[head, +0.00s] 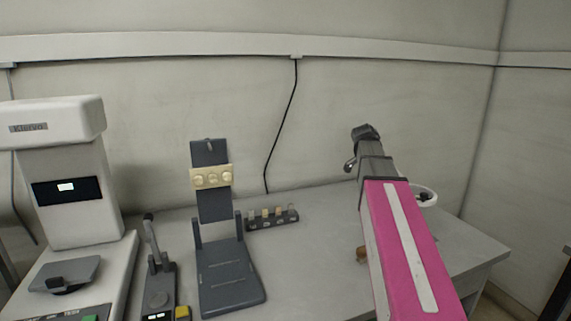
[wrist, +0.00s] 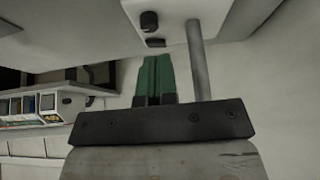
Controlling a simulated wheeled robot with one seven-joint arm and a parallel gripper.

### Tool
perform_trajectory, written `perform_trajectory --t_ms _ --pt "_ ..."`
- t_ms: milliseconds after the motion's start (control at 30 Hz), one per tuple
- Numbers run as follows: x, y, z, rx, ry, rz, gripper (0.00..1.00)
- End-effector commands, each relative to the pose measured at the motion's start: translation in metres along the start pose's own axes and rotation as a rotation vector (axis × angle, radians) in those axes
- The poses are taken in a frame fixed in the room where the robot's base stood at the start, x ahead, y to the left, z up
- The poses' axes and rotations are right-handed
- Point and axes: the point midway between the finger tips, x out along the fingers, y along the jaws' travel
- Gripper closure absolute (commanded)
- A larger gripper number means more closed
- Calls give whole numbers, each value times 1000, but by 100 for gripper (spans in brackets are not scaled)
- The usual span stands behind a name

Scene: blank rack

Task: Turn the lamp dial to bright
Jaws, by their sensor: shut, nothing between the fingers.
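My gripper (wrist: 155,78) shows in the wrist view with its two green fingers pressed together and nothing between them. Just beyond the fingertips is a pale panel (wrist: 175,22) with a round black knob (wrist: 149,21) and a smaller black part (wrist: 155,42). A grey post (wrist: 198,60) stands to the right of the fingers. The knob may be the lamp dial; I see no markings to read its setting. In the head view a white rounded thing (head: 427,193), perhaps part of the lamp, is mostly hidden behind my pink arm. My fingers cannot be made out there.
On the grey table (head: 325,225) stand a white machine (head: 70,200) at the left, a small lever device (head: 158,285), a dark stand (head: 228,280) with a beige block, and a small rack (head: 272,218) of several pieces.

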Motion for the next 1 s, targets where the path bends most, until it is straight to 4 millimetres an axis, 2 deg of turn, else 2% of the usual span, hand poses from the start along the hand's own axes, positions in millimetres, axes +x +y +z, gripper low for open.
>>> perform_trajectory --t_ms 600,1000 --pt "53 0 29 0 0 0 100" --pt "58 0 32 0 -3 1 100"
